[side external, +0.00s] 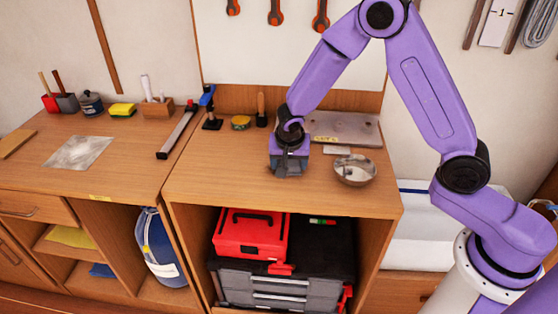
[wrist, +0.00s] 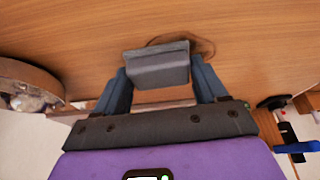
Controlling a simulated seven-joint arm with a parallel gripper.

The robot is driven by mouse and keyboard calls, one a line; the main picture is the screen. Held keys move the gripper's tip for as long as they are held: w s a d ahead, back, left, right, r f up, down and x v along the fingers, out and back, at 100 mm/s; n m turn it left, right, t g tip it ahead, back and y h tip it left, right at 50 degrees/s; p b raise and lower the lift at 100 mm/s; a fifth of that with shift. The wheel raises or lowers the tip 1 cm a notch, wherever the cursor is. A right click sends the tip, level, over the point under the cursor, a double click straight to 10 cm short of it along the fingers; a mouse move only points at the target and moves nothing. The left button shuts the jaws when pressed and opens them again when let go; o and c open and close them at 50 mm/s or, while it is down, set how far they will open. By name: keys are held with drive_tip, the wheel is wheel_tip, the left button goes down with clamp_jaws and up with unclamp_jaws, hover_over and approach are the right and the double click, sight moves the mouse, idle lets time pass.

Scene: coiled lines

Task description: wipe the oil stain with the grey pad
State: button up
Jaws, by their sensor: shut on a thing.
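The grey pad (wrist: 157,68) is held between the two fingers of my gripper (wrist: 160,82), which is shut on it. In the wrist view a brown, ring-like oil stain (wrist: 207,46) shows on the wood beside the pad, and part of it is hidden behind the pad. The stain cannot be made out there. I cannot tell for certain whether the pad touches the wood.
A metal bowl (side external: 355,170) stands right of my gripper, with a grey metal plate (side external: 345,128) behind it. The front worktop edge is close; open wood lies left of my gripper.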

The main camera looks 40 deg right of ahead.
sight(265, 165)
drive_tip(key=s+d, duration=0.2)
drive_tip(key=s, duration=0.1)
drive_tip(key=shift+d, duration=0.4)
drive_tip(key=shift+w+a, duration=3.9)
drive_tip(key=shift+w+d, duration=0.25)
drive_tip(key=shift+d, duration=0.05)
drive_tip(key=shift+s+d, duration=3.75)
drive_tip(key=shift+s, duration=0.05)
drive_tip(key=shift+w+a, duration=3.7)
drive_tip(key=shift+a, duration=0.05)
drive_tip(key=shift+w+a+r, duration=0.1)
drive_tip(key=shift+r, duration=0.05)
wheel_tip(265, 165, up, 8)
